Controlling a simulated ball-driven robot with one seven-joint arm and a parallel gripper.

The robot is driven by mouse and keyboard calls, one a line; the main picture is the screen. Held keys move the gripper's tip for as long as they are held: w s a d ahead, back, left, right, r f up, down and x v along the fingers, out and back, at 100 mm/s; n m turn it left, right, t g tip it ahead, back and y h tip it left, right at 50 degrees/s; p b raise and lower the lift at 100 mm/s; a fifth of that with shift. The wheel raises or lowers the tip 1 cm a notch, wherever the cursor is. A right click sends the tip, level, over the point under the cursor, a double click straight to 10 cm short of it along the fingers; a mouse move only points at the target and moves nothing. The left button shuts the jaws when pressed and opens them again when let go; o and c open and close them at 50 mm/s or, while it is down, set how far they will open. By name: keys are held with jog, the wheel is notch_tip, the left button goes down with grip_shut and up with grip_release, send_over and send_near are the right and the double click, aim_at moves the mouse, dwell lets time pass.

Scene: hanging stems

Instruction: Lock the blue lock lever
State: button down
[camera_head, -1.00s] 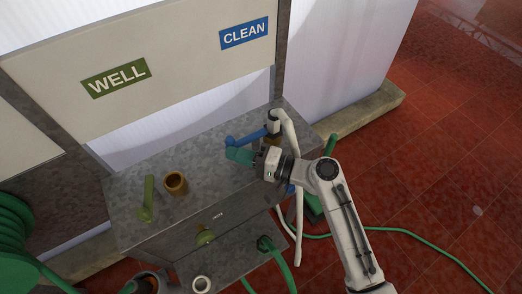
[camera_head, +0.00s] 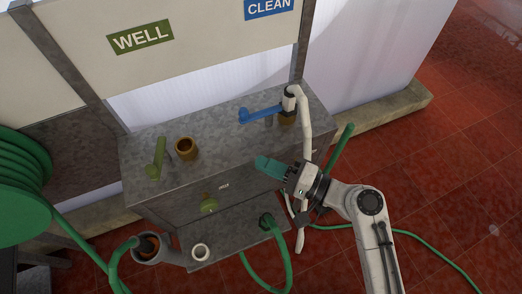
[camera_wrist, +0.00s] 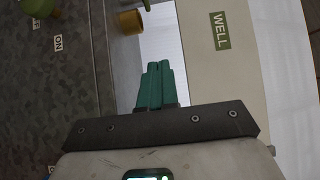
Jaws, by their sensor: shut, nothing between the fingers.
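The blue lock lever (camera_head: 262,114) sits on top of the grey metal cabinet in the head view, near its back right corner. It points left from a fitting joined to a white pipe. My gripper (camera_head: 260,164), with green fingers, is shut and empty. It is in front of and below the lever in the picture, apart from it. In the wrist view the green fingers (camera_wrist: 156,84) lie side by side, and the blue lever is not in that view.
The grey cabinet (camera_head: 225,125) also bears an olive lever (camera_head: 156,160) and a brass fitting (camera_head: 186,148). A white pipe (camera_head: 306,125) runs down its right side, near my arm. A green WELL sign (camera_head: 140,37) hangs behind. Green hoses (camera_head: 262,268) lie on the red floor.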

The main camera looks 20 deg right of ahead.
jog(key=shift+s, duration=1.1)
jog(key=s+d+f+n+g+h, duration=0.3)
jog(key=s+f+n+g+h, duration=0.3)
jog(key=f, duration=0.4)
jog(key=s+d+f+n+g+h, duration=0.1)
jog(key=s+d+g+h, duration=0.4)
jog(key=s+d, duration=0.6)
jog(key=shift+s+d+f+n+g+h, duration=0.25)
jog(key=shift+d+n+g+h, duration=0.15)
jog(key=shift+d+n+h, duration=0.5)
jog(key=shift+a, duration=0.1)
